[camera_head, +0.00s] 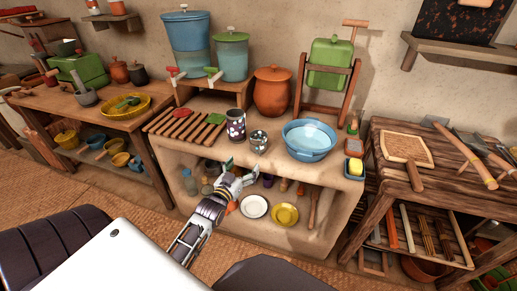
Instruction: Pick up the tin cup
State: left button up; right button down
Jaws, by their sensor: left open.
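A small shiny metal cup (258,141), which looks like the tin cup, stands upright near the front edge of the mud counter (190,150). A dark purple cup with pale spots (235,124) stands just left of it and a little farther back. My left gripper (240,171) is open and empty in front of the counter's edge. It is below and slightly left of the metal cup in the picture, apart from it. My right gripper is not in view.
A blue basin (309,139) stands right of the metal cup. A slatted wooden rack (185,127) lies left of the cups. A clay pot (272,91) and a green can in a wooden frame (329,62) stand behind. A white plate (254,206) and yellow plate (285,215) sit on the lower shelf.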

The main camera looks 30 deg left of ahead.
aim_at(255, 146)
pick_arm(q)
jog(key=shift+r, duration=0.65)
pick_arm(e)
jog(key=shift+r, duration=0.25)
pick_arm(q)
jog(key=shift+a, duration=0.1)
jog(key=shift+w+a+b, duration=0.15)
jog(key=shift+w+b, duration=0.05)
jog(key=shift+w, duration=0.8)
jog(key=shift+w+a+b, duration=0.1)
jog(key=shift+w+b, duration=0.1)
jog(key=shift+w, duration=0.8)
jog(key=shift+w+a, duration=0.2)
jog(key=shift+w, duration=1.15)
jog(key=shift+w+a+b, duration=0.1)
jog(key=shift+w+b, duration=0.25)
jog(key=shift+w, duration=0.5)
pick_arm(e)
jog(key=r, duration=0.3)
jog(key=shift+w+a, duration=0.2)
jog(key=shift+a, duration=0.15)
pick_arm(q)
jog(key=shift+w, duration=0.15)
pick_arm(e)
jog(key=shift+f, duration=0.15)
